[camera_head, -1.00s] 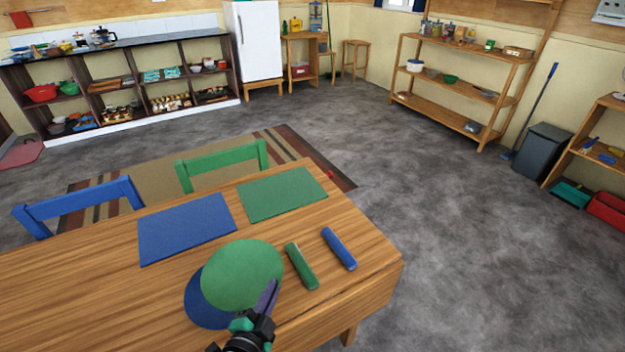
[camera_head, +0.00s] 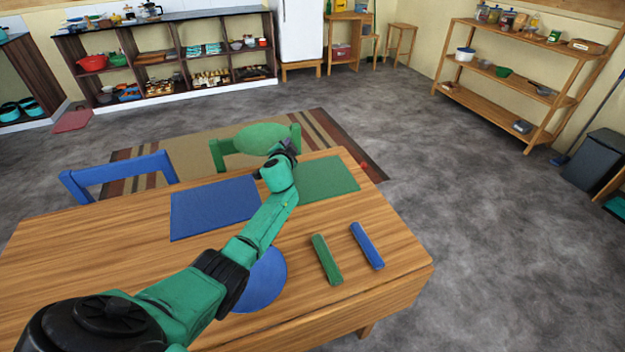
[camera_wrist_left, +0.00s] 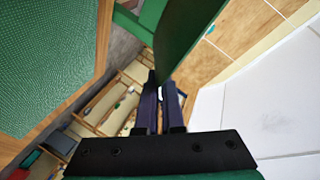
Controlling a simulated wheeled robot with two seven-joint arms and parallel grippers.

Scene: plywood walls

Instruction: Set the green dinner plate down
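The green dinner plate (camera_head: 262,139) is at the far side of the table in the head view, in front of the green chair back. It also shows in the wrist view (camera_wrist_left: 184,36), gripped at its rim. My left gripper (camera_head: 284,150) is shut on the plate and holds it up off the table; its fingers (camera_wrist_left: 160,95) pinch the plate in the wrist view. The green placemat (camera_head: 328,180) lies bare on the table just nearer than the plate; my arm hides its left part. My right gripper is in neither view.
A blue placemat (camera_head: 213,207), a blue plate (camera_head: 264,281), a green roll (camera_head: 327,259) and a blue roll (camera_head: 367,245) lie on the wooden table (camera_head: 110,255). A blue chair (camera_head: 120,175) and a green chair (camera_head: 217,156) stand at the far edge.

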